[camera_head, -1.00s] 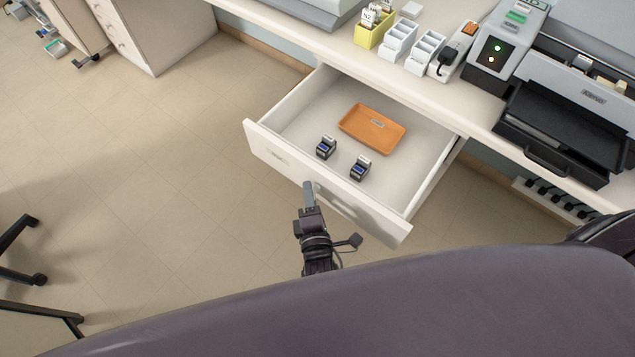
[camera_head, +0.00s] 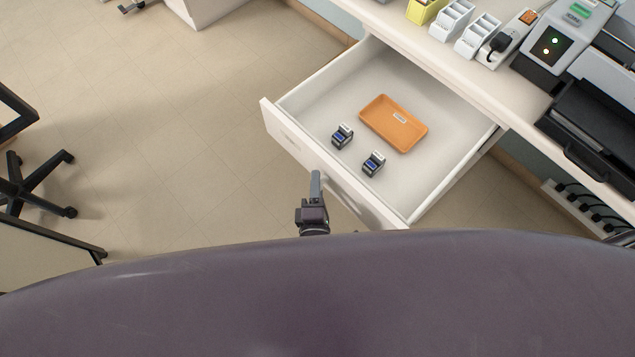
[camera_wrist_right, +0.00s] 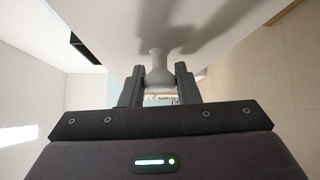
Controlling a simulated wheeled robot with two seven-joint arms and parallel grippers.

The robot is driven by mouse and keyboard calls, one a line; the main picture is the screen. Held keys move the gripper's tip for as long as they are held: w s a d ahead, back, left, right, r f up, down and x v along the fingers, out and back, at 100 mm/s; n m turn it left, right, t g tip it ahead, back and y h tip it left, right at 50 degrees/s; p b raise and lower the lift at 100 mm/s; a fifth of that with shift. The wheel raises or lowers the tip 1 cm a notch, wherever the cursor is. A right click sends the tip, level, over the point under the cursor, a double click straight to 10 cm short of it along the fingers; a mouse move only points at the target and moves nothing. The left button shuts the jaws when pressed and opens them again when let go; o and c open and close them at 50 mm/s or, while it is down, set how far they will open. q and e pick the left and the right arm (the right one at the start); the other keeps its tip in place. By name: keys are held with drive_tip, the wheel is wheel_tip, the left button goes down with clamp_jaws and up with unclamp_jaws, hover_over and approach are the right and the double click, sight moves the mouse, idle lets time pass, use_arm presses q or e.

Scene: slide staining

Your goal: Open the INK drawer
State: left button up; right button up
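The white drawer (camera_head: 345,78) is pulled well out from under the counter. Its front panel (camera_head: 285,135) bears a label too faint to read. Inside lie an orange tray (camera_head: 417,137) and two small dark bottles or blocks with blue labels (camera_head: 342,137) (camera_head: 374,163). My right gripper (camera_head: 315,178) is at the outer side of the front panel. In the right wrist view its two fingers (camera_wrist_right: 159,88) close around the pale drawer knob (camera_wrist_right: 158,75), one on each side. The knob is hidden in the head view. My left gripper is not in view.
The white counter (camera_head: 450,60) holds white racks (camera_head: 477,38), a yellow holder (camera_head: 424,8) and machines at the right. A chair base (camera_head: 40,182) stands on the floor at left. The floor (camera_head: 190,140) left of the drawer is clear.

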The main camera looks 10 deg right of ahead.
drive_tip(key=o, duration=0.4)
drive_tip(key=s+a+b, duration=0.1)
drive_tip(key=s, duration=0.6)
drive_tip(key=shift+s+r, duration=0.35)
drive_tip(key=s+d+f+m+g+y, duration=0.1)
drive_tip(key=s+d+f+m+g, duration=0.2)
drive_tip(key=f, duration=0.8)
drive_tip(key=s+d+f+m+g+y, duration=0.1)
drive_tip(key=d+f+m+g, duration=0.4)
drive_tip(key=f, duration=0.7)
drive_tip(key=s+d+f+m+g, duration=0.7)
drive_tip(key=s+d+f, duration=0.5)
drive_tip(key=s, duration=0.4)
drive_tip(key=shift+s+d+f+m+g, duration=0.15)
drive_tip(key=shift+d+f+m+g, duration=0.25)
drive_tip(key=shift+f+g, duration=0.1)
